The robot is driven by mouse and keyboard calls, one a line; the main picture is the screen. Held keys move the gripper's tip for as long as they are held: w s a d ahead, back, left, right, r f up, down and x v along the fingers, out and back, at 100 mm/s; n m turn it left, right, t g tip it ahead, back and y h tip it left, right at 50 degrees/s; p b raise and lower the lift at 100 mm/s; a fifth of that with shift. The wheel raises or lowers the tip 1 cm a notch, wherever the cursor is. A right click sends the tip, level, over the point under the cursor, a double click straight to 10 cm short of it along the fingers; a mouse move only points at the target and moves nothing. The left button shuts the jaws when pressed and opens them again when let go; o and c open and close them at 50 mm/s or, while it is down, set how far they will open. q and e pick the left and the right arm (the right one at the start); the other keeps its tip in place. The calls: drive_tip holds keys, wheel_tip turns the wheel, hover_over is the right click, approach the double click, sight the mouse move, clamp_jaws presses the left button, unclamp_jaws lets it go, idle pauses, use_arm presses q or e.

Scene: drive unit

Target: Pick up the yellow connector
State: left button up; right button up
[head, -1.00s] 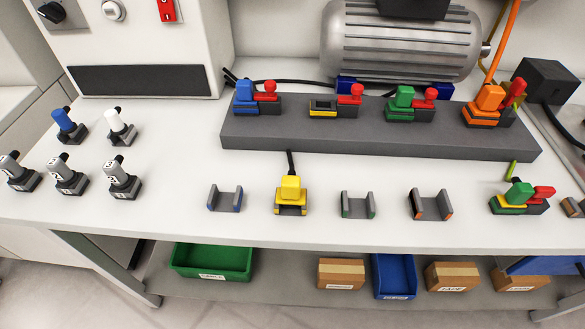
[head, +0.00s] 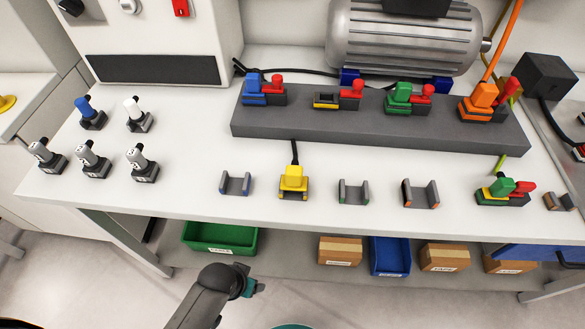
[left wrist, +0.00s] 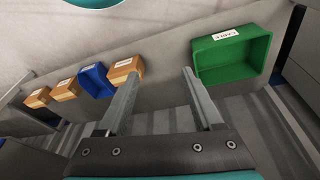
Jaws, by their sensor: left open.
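The yellow connector (head: 293,175) sits upright in a yellow-marked holder (head: 292,194) on the white bench, with a black cable running from its back. My left gripper (left wrist: 161,75) shows in the left wrist view, open and empty, its two fingers apart, with the lower shelf beyond them. In the head view my left arm comes in at the bottom, in front of and below the bench edge, well apart from the connector. The connector is not in the left wrist view. My right gripper is not in view.
Blue-, green- and orange-marked empty holders (head: 353,193) stand near the connector. A dark block (head: 375,128) with coloured connectors and red levers lies behind. The lower shelf holds a green bin (head: 220,237), a blue bin (head: 390,256) and cardboard boxes.

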use_arm(q)
drive_tip(key=w+d+r+m+t+h+p, duration=0.1)
drive_tip(key=w+d+r+p, duration=0.1)
drive_tip(key=r, duration=1)
drive_tip(key=w+d+r+h+p, duration=0.1)
drive_tip(key=w+d+r+p, duration=0.15)
drive_tip(key=r, duration=1.05)
drive_tip(key=w+d+r+m+g+h, duration=0.2)
drive_tip(key=w+d+r+m, duration=0.4)
drive_tip(key=d+r+m, duration=0.45)
wheel_tip(320, 180, up, 8)
drive_tip(key=f+m+g+y+p, duration=0.1)
drive_tip(key=m+g+y, duration=0.1)
drive_tip(key=m+y, duration=0.25)
hover_over(294, 170)
drive_tip(key=shift+n+y, duration=0.25)
drive_tip(key=shift+n, duration=0.15)
drive_tip(key=f, duration=0.6)
drive_tip(key=f+b, duration=0.1)
drive_tip(key=f, duration=0.2)
drive_tip(key=shift+s+d+f, duration=0.15)
drive_tip(key=shift+d+f, duration=0.05)
drive_tip(key=shift+d, duration=0.05)
drive_tip(key=f, duration=0.5)
drive_tip(key=shift+a+f+b, duration=0.1)
drive_tip(key=shift+a+b, duration=0.15)
drive_tip(key=shift+b, duration=0.05)
clamp_jaws()
